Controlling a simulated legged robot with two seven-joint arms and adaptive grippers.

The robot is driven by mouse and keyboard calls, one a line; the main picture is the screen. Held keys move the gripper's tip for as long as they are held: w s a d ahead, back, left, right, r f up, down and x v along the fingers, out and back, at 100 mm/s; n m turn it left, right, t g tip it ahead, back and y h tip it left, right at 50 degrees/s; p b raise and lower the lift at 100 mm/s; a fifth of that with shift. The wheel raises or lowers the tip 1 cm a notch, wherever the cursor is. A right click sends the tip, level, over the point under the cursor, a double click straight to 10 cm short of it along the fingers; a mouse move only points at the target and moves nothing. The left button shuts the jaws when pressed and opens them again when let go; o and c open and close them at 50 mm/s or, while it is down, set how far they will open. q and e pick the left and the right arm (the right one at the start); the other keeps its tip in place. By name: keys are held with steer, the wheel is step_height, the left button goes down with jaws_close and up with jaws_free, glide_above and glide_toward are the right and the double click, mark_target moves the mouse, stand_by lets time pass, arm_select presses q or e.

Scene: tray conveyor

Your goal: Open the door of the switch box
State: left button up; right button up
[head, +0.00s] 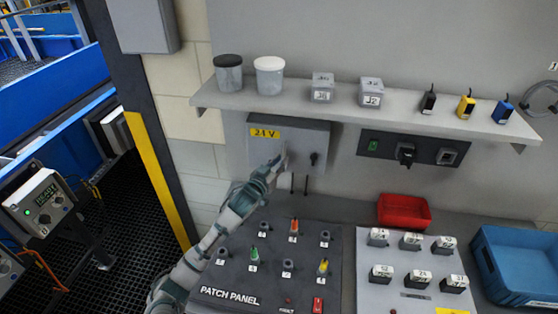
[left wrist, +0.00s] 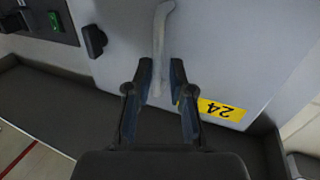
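The switch box (head: 262,152) is a grey box on the wall under the shelf, with a yellow 24V label (head: 264,133) and a black knob (head: 314,159). Its door looks shut. In the left wrist view the door (left wrist: 225,45) fills the upper middle, with a light grey bar handle (left wrist: 160,40). My left gripper (head: 274,167) is at the door in the head view. In the left wrist view its two fingers (left wrist: 161,72) are apart, one on each side of the handle's near end; I see no clear contact. My right gripper is not in view.
A shelf (head: 215,97) with jars and small blocks runs above the box. A black switch panel (head: 412,148) is to its right. Below are the patch panel (head: 225,292), a red bin (head: 404,212) and a blue bin (head: 518,262). A yellow-edged post stands left.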

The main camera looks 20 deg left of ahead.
arm_select(q)
steer(key=shift+w+d+r, duration=0.1)
steer(key=shift+w+d, duration=0.2)
steer(key=shift+d, duration=0.25)
steer(key=shift+a, duration=0.2)
steer(key=shift+c, duration=1.4)
steer(key=shift+a, duration=0.35)
jaws_close()
steer(key=shift+d, duration=0.1)
steer(key=shift+d, duration=0.1)
steer(key=shift+s+f, duration=0.1)
steer(key=shift+f, duration=0.2)
steer(key=shift+o, duration=1.4)
jaws_free()
steer(key=shift+r, duration=0.1)
